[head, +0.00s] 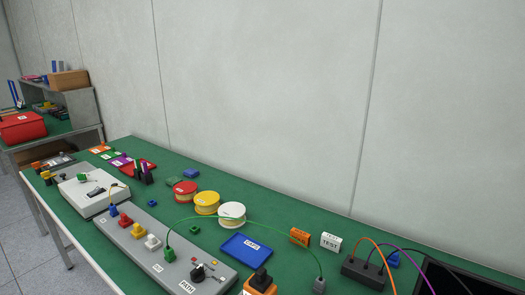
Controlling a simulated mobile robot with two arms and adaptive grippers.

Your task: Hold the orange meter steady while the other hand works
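An orange block with a black upper part (260,283) stands at the bottom edge of the head view, cut off by the frame. It may be the orange meter, but I cannot tell for sure. A smaller orange box with dark markings (300,236) sits farther back on the green bench top, beside a white box marked TEST (331,243). Neither of my grippers is in view, and nothing is seen touching either orange thing.
A long grey panel (165,255) with coloured plugs runs along the front left. A green cable (265,228) arches from it to a grey plug (319,285). Red, yellow and white spools (231,213), a blue tray (245,248) and a black socket block (366,271) stand nearby.

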